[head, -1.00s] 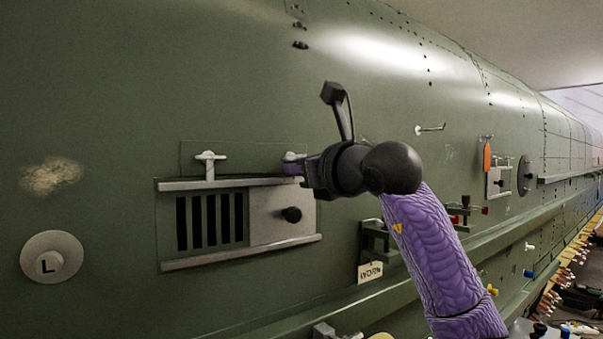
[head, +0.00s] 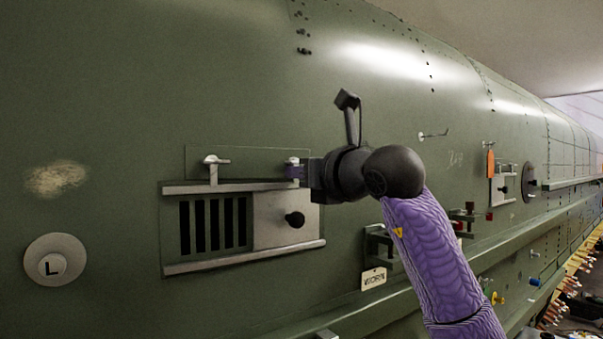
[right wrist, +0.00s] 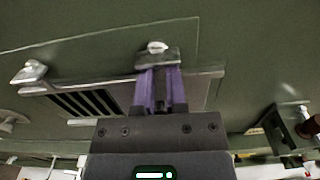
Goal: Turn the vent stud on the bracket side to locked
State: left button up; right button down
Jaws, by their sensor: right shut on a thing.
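The vent stud on the bracket side (head: 292,161) is a small pale stud above the right end of the louvred vent panel (head: 272,205). My right gripper (head: 296,171) reaches it from the right, its purple fingers shut on it. In the right wrist view, the stud's rounded head and flat bar (right wrist: 158,50) show at the tips of the purple fingers (right wrist: 159,82). The fingers partly hide the stud, and I cannot tell whether it is locked. The other vent stud (head: 214,165) stands free to the left, with a crossbar and downward stem. My left gripper is out of view.
A black knob (head: 295,219) protrudes from the vent panel. A long ledge runs below.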

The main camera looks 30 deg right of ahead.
jog(key=c, duration=0.7)
grip_release()
jog(key=s+b, duration=0.1)
jog(key=s, duration=0.2)
jog(key=s+b, duration=0.1)
jog(key=s, duration=0.2)
jog(key=s+b, duration=0.2)
jog(key=s, duration=0.2)
jog(key=shift+d, duration=0.4)
